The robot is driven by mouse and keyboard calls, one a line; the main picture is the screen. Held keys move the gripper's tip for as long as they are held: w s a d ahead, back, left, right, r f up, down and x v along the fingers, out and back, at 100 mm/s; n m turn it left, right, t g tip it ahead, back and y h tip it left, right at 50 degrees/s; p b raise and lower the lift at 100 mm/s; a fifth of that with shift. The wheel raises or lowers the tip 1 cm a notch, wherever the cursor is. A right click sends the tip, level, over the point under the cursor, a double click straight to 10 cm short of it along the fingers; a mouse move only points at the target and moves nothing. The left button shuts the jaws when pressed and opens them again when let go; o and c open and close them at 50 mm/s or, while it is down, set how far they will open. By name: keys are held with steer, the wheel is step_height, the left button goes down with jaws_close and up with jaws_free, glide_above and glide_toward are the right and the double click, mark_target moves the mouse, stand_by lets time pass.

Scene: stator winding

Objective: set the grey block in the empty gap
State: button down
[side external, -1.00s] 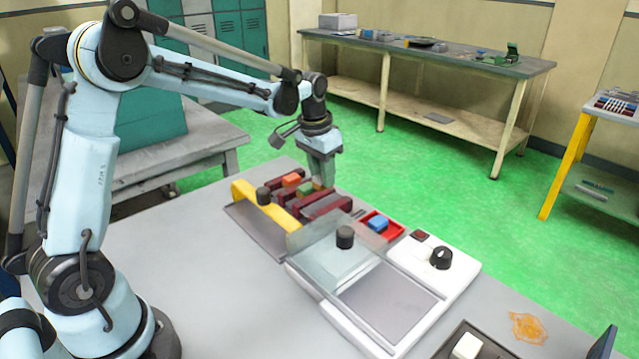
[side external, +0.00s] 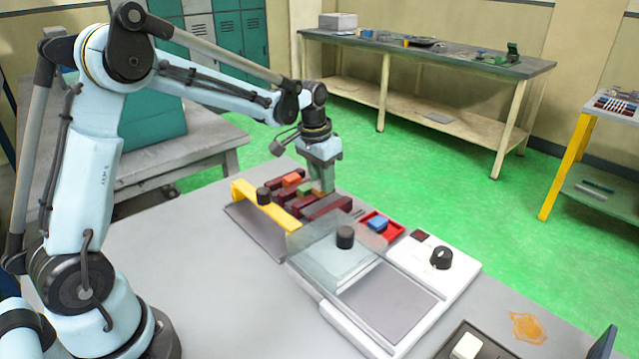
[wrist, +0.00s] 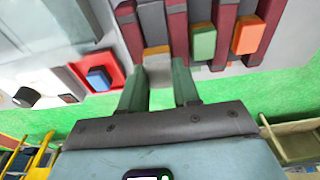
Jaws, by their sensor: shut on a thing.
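My gripper (wrist: 158,88) is shut on the grey block (wrist: 161,75), which shows as a pale grey piece between the fingers in the wrist view. In the side external view my gripper (side external: 321,188) points down over the far side of the slotted holder. The holder has dark red bars (wrist: 178,28). I cannot tell whether the block touches the holder. Neighbouring gaps hold a green block (wrist: 203,43) and an orange block (wrist: 248,36).
A yellow bar (side external: 280,216) with a black knob runs along the holder's near side. A clear cover (side external: 310,246) and a white unit with a dial (side external: 440,258) stand nearer the front.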

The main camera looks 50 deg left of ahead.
steer(key=shift+f, duration=1.35)
stand_by(1.0)
steer(key=c, duration=0.7)
jaws_free()
steer(key=shift+c, duration=0.2)
steer(key=shift+o, duration=0.4)
steer(key=shift+o, duration=0.9)
steer(key=shift+r, duration=3.5)
